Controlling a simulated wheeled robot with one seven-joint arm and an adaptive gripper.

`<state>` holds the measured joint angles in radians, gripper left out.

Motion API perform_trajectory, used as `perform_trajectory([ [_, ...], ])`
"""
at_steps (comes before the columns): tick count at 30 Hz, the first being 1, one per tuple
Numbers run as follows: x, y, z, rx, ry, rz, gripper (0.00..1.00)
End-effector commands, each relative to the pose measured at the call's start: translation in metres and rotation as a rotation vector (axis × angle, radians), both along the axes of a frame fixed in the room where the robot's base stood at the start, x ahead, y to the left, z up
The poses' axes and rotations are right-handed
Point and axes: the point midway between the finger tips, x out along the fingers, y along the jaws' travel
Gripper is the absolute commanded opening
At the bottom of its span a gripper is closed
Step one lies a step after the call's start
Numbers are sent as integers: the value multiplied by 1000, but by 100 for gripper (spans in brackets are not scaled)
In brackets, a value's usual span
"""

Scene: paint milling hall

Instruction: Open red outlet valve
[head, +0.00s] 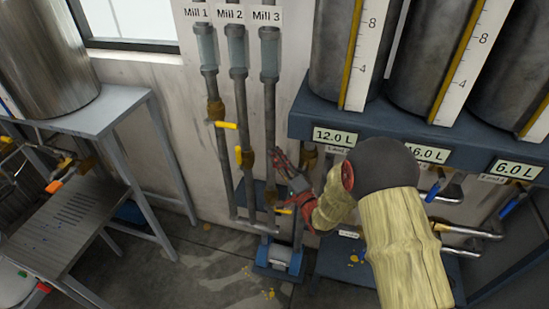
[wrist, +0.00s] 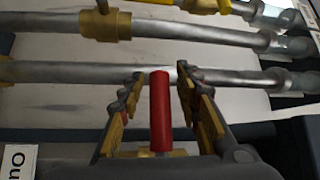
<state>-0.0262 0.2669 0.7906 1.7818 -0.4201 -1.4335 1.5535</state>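The red outlet valve handle (wrist: 160,112) is a plain red bar in the wrist view, pointing away from the camera. My gripper (wrist: 158,84) is open, with one finger on each side of the handle and a visible gap on both sides. A brass-coloured piece shows at the handle's near end. In the head view my gripper (head: 290,178) is in front of the lower Mill 3 pipe, left of the tank stand. There the handle cannot be told apart from the gripper.
Mill 1 to Mill 3 pipes (head: 270,110) run down the wall, with yellow-handled valves (head: 226,125) close by. The blue tank stand (head: 300,118) is right of my gripper. A label (wrist: 15,162) is partly cut off. A grey bench (head: 75,215) stands left, with open floor between.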

Motion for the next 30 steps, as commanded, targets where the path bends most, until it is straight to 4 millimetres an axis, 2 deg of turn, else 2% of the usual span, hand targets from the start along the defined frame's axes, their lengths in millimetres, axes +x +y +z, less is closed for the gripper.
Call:
perform_trajectory([
  [5,10,6,1,0,0,1,34],
  [13,11,6,1,-1,1,1,34],
  [30,11,6,1,0,1,0,1],
])
